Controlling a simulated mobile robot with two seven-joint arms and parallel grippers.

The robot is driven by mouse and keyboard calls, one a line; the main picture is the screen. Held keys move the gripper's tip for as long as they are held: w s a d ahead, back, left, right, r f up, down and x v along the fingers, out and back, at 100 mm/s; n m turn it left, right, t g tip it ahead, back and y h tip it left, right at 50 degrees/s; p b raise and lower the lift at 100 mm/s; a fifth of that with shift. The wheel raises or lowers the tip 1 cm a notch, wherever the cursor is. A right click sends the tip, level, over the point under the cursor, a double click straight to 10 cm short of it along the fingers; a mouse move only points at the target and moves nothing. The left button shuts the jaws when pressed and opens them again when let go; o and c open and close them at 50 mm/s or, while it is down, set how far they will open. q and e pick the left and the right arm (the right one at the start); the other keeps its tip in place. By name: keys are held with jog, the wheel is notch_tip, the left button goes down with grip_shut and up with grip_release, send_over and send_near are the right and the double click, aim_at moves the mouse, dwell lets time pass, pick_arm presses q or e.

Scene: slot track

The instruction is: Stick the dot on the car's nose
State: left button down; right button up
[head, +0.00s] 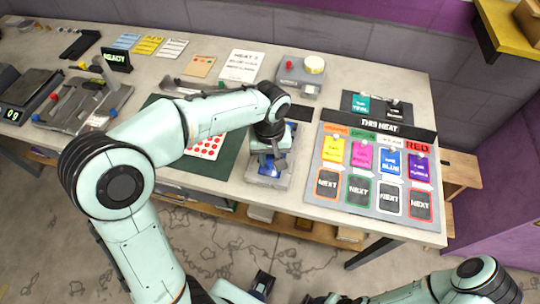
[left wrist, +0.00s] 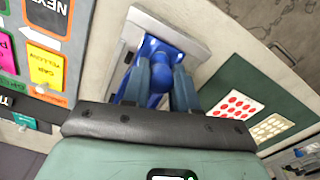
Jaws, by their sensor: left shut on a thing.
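The blue car (left wrist: 163,50) sits on a light grey stand (left wrist: 190,31) at the table's front edge; it also shows in the head view (head: 268,166), partly hidden under my gripper. My left gripper (head: 273,160) points down over it. In the left wrist view its fingers (left wrist: 160,88) are shut on a blue part of the car. I cannot tell which end is the nose. A white sheet of red dots (head: 207,146) lies on the green mat (head: 228,166) left of the stand. I see no dot on the car.
Right of the stand is the "THIS HEAT" board (head: 375,165) with coloured cards. Behind stands a grey box (head: 300,75) with a red button. A grey fixture (head: 85,105) and a "READY" sign (head: 116,60) are at the left. My left forearm spans the mat.

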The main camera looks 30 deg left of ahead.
pick_arm(q)
jog(key=shift+f, duration=0.45)
pick_arm(e)
jog(key=shift+s+f, duration=0.15)
jog(key=shift+f, duration=0.1)
dwell(1.2)
pick_arm(q)
jog(key=shift+r, duration=0.1)
jog(key=shift+r+p, duration=0.75)
jog(key=shift+r, duration=0.55)
jog(key=shift+r+p, duration=1.35)
jog(key=shift+r, duration=0.85)
jog(key=shift+f, duration=0.1)
pick_arm(e)
jog(key=w+r, duration=0.3)
jog(key=r, duration=0.2)
jog(key=shift+r, duration=0.25)
